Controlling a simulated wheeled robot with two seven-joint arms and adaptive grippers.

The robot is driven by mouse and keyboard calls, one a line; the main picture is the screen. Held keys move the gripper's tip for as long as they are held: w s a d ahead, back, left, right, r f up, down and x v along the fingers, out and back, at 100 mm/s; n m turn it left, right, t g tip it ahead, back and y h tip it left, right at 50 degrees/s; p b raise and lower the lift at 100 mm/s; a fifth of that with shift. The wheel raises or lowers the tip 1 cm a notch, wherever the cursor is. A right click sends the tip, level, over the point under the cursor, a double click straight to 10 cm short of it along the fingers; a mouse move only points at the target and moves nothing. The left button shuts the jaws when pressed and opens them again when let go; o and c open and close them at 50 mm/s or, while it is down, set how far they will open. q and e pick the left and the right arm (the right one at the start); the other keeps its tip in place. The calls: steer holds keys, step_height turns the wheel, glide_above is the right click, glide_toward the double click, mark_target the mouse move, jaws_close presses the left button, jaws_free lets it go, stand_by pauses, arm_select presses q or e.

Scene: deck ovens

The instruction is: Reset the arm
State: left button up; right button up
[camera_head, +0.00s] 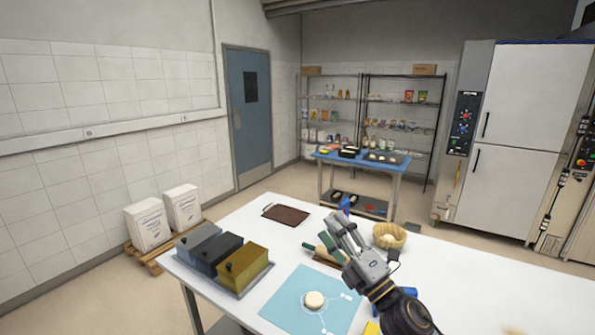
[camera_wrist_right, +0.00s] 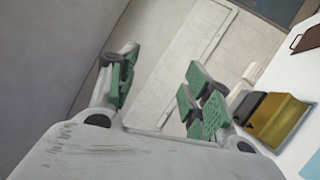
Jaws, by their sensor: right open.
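My right gripper (camera_head: 328,247) reaches in from the lower right in the head view, raised above the white table. In the right wrist view its two green-padded fingers (camera_wrist_right: 160,92) stand wide apart with nothing between them. My left gripper does not show in either view. Below and left of the right gripper, a round pale piece of dough (camera_head: 314,300) lies on a light blue mat (camera_head: 285,309).
Three lidded tins, grey, black and gold (camera_head: 243,266), stand on a tray at the table's left. A brown board (camera_head: 286,214) lies at the back. A wooden bowl (camera_head: 389,236) is near the right gripper. The table's right side (camera_head: 480,285) is clear.

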steer(key=s+d+f+m+g+h, duration=0.2)
steer(key=d+f+m+h, duration=0.5)
steer(key=f+m, duration=0.3)
steer(key=s+d+f+m+g+h, duration=0.1)
steer(key=d+f+m+g+h, duration=0.1)
steer(key=d+f+m+h, duration=0.6)
steer(key=s+a+f+m+g+y, duration=0.1)
steer(key=s+f+m+g, duration=0.2)
steer(key=s+f+g, duration=0.5)
steer(key=s+a+f+m+g+y, duration=0.1)
steer(key=s+f+m+g, duration=0.25)
steer(key=s+f, duration=0.85)
steer(key=s+f+b, duration=0.2)
steer(key=f+b, duration=0.1)
steer(key=f, duration=1.4)
steer(key=s+f+b, duration=0.2)
steer(key=f, duration=1.5)
steer(key=s+d+f+g+b, duration=0.1)
steer(key=s+d+f+b, duration=0.1)
steer(key=s+f, duration=0.9)
steer(key=s+d+f+g+b, duration=0.1)
steer(key=s+d+f+b, duration=0.1)
steer(key=s+f, duration=0.9)
step_height(320, 180, down, 4)
steer(key=shift+s+d+f+b, duration=0.1)
steer(key=shift+s+d+b, duration=0.2)
steer(key=shift+s+b, duration=0.15)
